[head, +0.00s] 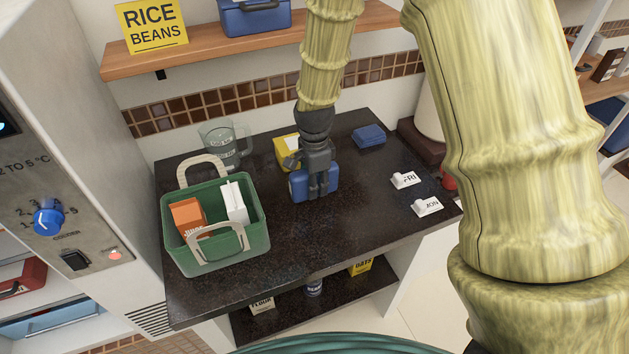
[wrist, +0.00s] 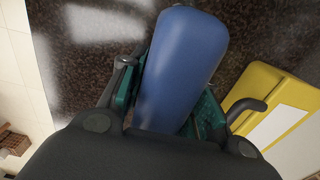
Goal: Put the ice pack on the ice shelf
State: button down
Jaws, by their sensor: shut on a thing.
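My gripper (head: 318,190) points down over the dark counter and is shut on a blue rounded block, which looks like the ice pack (head: 299,186). In the wrist view the blue block (wrist: 183,65) sits between the fingers and sticks out beyond them. It is at or just above the counter; I cannot tell whether it touches. A flat, darker blue stack (head: 369,135) lies further back to the right. I see no shelf marked as the ice shelf.
A green basket (head: 218,258) with cartons stands left of my gripper. A yellow box (head: 284,153) and a clear jug (head: 222,140) stand behind. White day tags (head: 405,180) lie right. A cold cabinet (head: 70,150) with a blue tray (head: 55,318) is far left; a wooden wall shelf (head: 200,52) is above.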

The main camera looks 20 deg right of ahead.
jog(key=shift+w+d+f, duration=0.1)
jog(key=shift+w+d, duration=0.05)
jog(key=shift+w, duration=0.5)
jog(key=shift+w+d, duration=0.15)
jog(key=shift+w, duration=0.45)
jog(key=shift+s+f+p, duration=0.1)
jog(key=shift+f+p, duration=1.1)
jog(key=shift+f, duration=0.55)
jog(key=shift+f, duration=0.1)
jog(key=c, duration=1.1)
grip_release()
jog(key=shift+o, duration=0.2)
